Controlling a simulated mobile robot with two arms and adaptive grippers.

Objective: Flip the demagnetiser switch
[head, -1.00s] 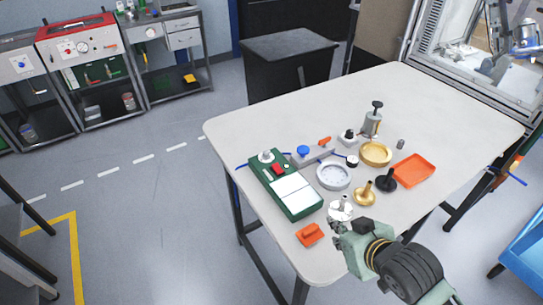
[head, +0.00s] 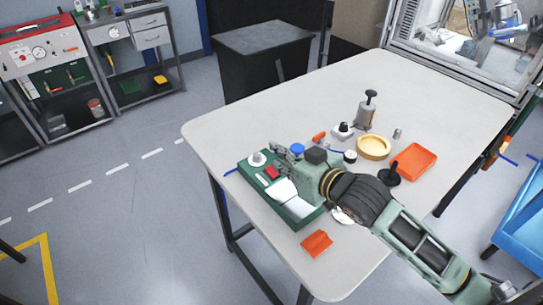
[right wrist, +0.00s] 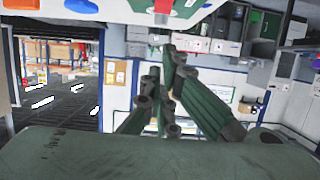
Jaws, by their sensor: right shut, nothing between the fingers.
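The demagnetiser looks to be the green box (head: 246,170) with white pads on top, at the near left of the table. A red switch (head: 271,172) and a white round knob (head: 257,159) sit at its far end. My right gripper (head: 278,149) is shut and empty, reaching across the box just beside the red switch; I cannot tell whether it touches. In the right wrist view its fingers (right wrist: 160,100) are closed together below a white surface with a red part (right wrist: 163,8) at the top edge. My left gripper is not in view.
A blue knob (head: 297,149) stands close to my gripper. A brass dish (head: 373,147), an orange tray (head: 413,161), a black-handled part (head: 389,175) and a grey plunger pot (head: 367,110) stand to the right. The far table is clear.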

